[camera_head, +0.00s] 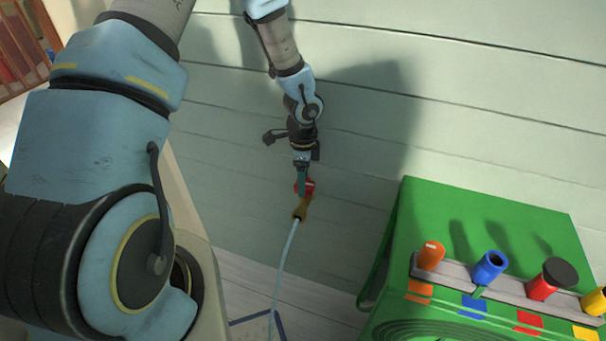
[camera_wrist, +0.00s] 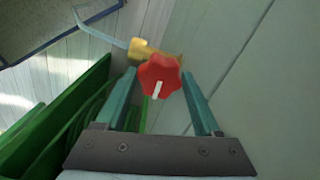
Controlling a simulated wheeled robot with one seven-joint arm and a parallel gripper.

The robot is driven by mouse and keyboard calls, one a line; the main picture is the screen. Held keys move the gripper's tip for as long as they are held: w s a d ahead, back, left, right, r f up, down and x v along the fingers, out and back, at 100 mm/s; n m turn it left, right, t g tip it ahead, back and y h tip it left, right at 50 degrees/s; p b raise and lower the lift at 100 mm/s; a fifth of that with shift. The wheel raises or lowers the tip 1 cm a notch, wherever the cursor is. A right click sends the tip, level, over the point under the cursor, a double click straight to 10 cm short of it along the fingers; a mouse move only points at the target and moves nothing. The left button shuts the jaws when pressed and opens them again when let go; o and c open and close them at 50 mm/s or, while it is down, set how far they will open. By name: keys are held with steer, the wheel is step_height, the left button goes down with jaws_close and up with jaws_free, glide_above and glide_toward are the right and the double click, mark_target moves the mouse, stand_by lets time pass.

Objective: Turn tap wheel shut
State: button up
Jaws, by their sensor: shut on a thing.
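The tap wheel (camera_wrist: 160,75) is a red, lobed knob with a white mark, in the middle of the wrist view. In the head view the red wheel (camera_head: 308,187) shows in front of the pale wall. It sits on a brass tap body (camera_wrist: 142,49), which also shows in the head view (camera_head: 300,210). A light blue hose (camera_head: 286,255) runs down from the tap. My gripper (camera_wrist: 160,88) has its two teal fingers on either side of the wheel, shut on it. The fingertips are partly hidden behind the wheel. In the head view my gripper (camera_head: 302,180) hangs down onto the wheel.
A green table (camera_head: 490,205) stands at the right, with a grey rack (camera_head: 510,294) of orange, blue, red and yellow pieces on it. The pale plank wall (camera_head: 480,90) is close behind the tap. A blue-edged mat (camera_head: 262,328) lies on the floor below.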

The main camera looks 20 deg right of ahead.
steer(key=shift+m+p, duration=0.95)
steer(key=shift+m, duration=0.95)
steer(key=shift+w+d, duration=0.1)
steer(key=o, duration=1.4)
